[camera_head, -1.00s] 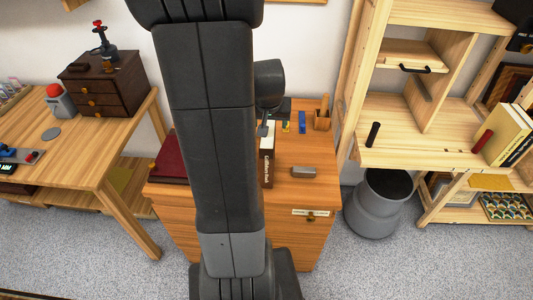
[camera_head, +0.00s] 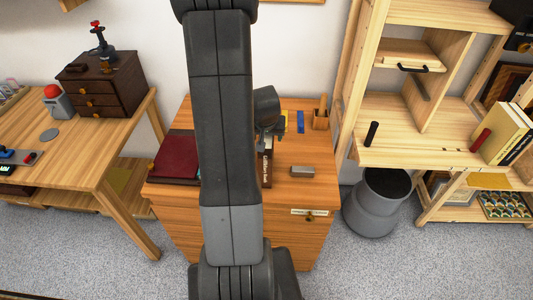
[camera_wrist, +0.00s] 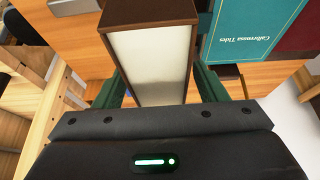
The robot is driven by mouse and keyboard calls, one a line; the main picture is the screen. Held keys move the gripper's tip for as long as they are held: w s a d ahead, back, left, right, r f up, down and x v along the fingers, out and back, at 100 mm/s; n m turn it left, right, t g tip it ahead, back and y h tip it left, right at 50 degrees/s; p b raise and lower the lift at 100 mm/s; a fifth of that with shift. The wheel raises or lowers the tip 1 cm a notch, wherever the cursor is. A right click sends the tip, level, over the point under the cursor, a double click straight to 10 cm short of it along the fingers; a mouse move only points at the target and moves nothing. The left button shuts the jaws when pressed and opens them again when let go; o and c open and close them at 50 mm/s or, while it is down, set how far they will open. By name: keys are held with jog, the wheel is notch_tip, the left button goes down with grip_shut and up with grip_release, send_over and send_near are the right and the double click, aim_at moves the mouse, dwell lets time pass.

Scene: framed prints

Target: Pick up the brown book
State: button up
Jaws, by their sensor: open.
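The brown book (camera_wrist: 150,15) stands upright on the wooden cabinet, its white page block (camera_wrist: 150,65) facing the wrist camera. In the wrist view the dark green fingers of my gripper (camera_wrist: 160,88) are open, one on each side of the book. I cannot tell whether either finger touches it.
A teal book (camera_wrist: 255,30) lies beside the brown book in the wrist view, next to a dark red book (camera_head: 175,157). A grey block (camera_head: 302,171) and a wooden pen holder (camera_head: 320,118) stand right on the cabinet (camera_head: 300,190). A shelf (camera_head: 420,150) rises at right.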

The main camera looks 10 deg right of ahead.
jog(key=shift+w+f, duration=0.1)
jog(key=shift+f, duration=0.1)
jog(key=shift+f+b, duration=0.25)
jog(key=shift+b, duration=0.2)
dwell(0.3)
grip_shut()
dwell(0.4)
